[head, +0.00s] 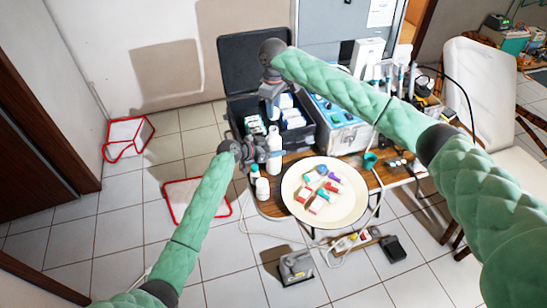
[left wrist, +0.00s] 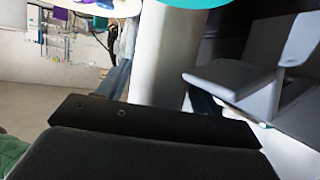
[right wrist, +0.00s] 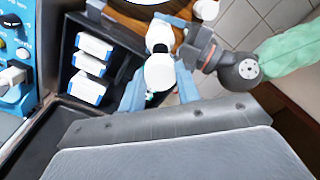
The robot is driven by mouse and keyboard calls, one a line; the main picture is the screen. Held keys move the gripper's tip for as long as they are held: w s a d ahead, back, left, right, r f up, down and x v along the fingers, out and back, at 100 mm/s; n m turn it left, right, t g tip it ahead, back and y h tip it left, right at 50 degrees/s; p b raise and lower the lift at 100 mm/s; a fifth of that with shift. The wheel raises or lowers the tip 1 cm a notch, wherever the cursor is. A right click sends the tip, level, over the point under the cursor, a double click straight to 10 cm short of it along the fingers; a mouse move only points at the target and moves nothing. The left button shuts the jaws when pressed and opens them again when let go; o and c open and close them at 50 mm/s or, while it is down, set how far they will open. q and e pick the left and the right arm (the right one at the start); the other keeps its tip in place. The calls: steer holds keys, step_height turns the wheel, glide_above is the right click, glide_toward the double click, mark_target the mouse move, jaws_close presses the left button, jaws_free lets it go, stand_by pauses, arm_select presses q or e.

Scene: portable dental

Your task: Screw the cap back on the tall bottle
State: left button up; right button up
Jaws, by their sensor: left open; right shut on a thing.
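The tall white bottle (head: 274,140) stands at the table's left end, by the black case. My left gripper (head: 270,152) is open beside it at mid-height. In the left wrist view the bottle's pale side (left wrist: 160,55) stands between the parted fingers; contact cannot be told. My right gripper (head: 271,106) is above and slightly behind the bottle. In the right wrist view its blue fingers are shut on a white cap (right wrist: 160,73). The bottle top (right wrist: 159,36) shows just beyond the cap, and I cannot tell whether they touch.
A shorter white bottle (head: 262,188) stands in front. A round plate (head: 347,209) with coloured pieces is to the right. The open black case (head: 238,108) holds blue-and-white boxes (right wrist: 92,68). A blue-grey unit (head: 345,137) stands beside it.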

mark_target(274, 119)
arm_select(q)
steer(key=shift+w+d+f, duration=0.1)
steer(key=shift+w+d, duration=0.05)
steer(key=shift+d, duration=0.05)
steer(key=shift+c, duration=0.3)
steer(key=c, duration=1.1)
arm_select(e)
steer(key=shift+f, duration=2.45)
steer(key=shift+f, duration=0.15)
steer(key=shift+f, duration=0.75)
steer(key=shift+f, duration=0.55)
